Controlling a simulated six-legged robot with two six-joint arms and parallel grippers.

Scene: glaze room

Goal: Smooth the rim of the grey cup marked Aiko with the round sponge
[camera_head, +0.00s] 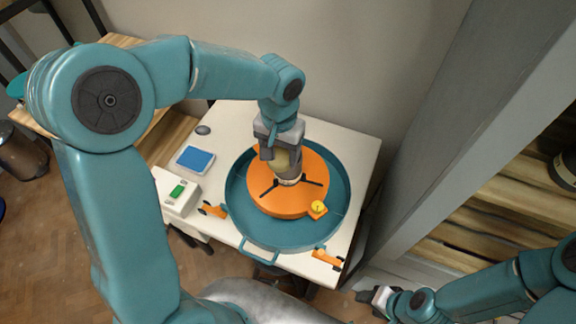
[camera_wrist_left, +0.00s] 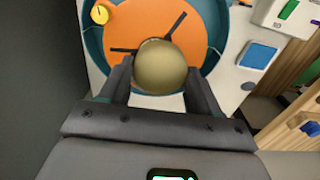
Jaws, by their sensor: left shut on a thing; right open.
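My left gripper (camera_head: 276,150) is shut on the round sponge (camera_head: 283,161), a yellowish-tan ball. In the left wrist view the sponge (camera_wrist_left: 160,67) sits between the two fingers and covers the middle of the orange wheel head (camera_wrist_left: 197,22). In the head view the wheel head (camera_head: 268,200) has dark radial arms. A small pale grey piece, likely the cup (camera_head: 290,179), shows just below the sponge at the wheel's centre. Most of it is hidden, and no name is readable. I cannot tell whether the sponge touches it. My right gripper (camera_head: 378,298) is open at the lower right, away from the wheel.
A teal basin (camera_head: 236,215) surrounds the wheel on a white table (camera_head: 350,143). A yellow knob (camera_head: 318,208) sits on the wheel's edge. A blue pad (camera_head: 195,159) and a white box with a green button (camera_head: 177,192) lie left. Wooden shelves (camera_head: 500,215) stand right.

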